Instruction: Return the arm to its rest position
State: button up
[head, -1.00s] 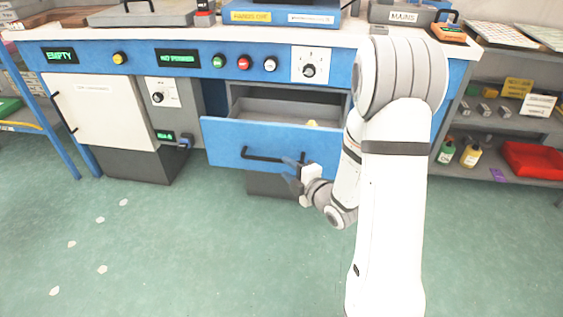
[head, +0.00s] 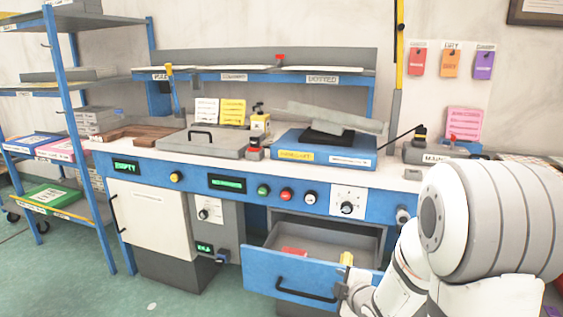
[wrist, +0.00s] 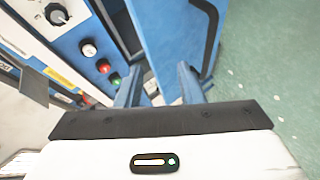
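My white arm stands at the right of the head view, bent, with its large rounded joint near the camera. My gripper (head: 341,291) is in front of the blue drawer (head: 285,276), near the right end of its black handle (head: 305,291). In the wrist view my gripper (wrist: 160,85) shows two blue fingers spread apart, with nothing visible between them. The drawer stands pulled out from the bench, and a red item (head: 293,252) and a yellow item (head: 346,259) show in it. Whether the gripper touches the drawer front cannot be told.
The bench (head: 130,190) has a control panel with buttons and a dial. A blue shelf rack (head: 88,150) stands at left. Green floor (head: 60,280) is open at the lower left.

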jog(key=s+d+r+m+g+h+p, duration=0.1)
jog(key=s+r+m+p, duration=0.2)
jog(key=r, duration=0.4)
jog(key=s+d+r+m+g+h+p, duration=0.2)
jog(key=r+m+p, duration=0.1)
jog(key=r+p, duration=0.25)
jog(key=s+a+r+m+g+p, duration=0.1)
jog(key=s+r+m+g+p, duration=0.2)
jog(key=s+r+m+p, duration=0.2)
jog(key=s+a+r+m+g+p, duration=0.2)
jog(key=s+r+m+p, duration=0.3)
jog(key=s+r, duration=0.9)
notch_tip(320, 180, up, 2)
jog(key=g+p, duration=0.1)
jog(key=p, duration=0.2)
jog(key=shift+s+a+g+p, duration=0.25)
jog(key=shift+g+p, duration=0.05)
jog(key=shift+p, duration=0.1)
